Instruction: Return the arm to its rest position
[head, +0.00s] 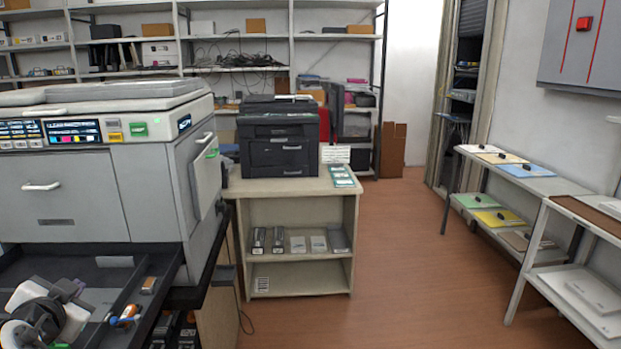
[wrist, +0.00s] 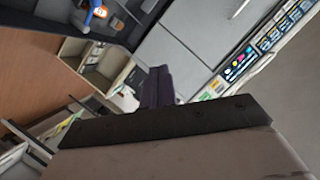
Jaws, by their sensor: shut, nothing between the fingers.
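My gripper (wrist: 165,122) shows in the wrist view as a dark bolted bar in front of a broad grey-brown body. It is shut and empty; its fingertips are not clearly seen. In the head view a white and black part of my arm is at the lower left, over the dark tray (head: 110,275) of the large grey copier (head: 70,190). A small orange and blue object (head: 125,316) lies in that tray, to the right of my arm. It also shows at the top of the wrist view (wrist: 97,12).
A black printer (head: 278,140) stands on a pale cabinet (head: 300,285) with several cartridges or boxes on its shelf. Tables (head: 520,185) with coloured folders line the right wall. Shelving (head: 240,38) fills the back wall. The wooden floor (head: 420,270) in the middle is clear.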

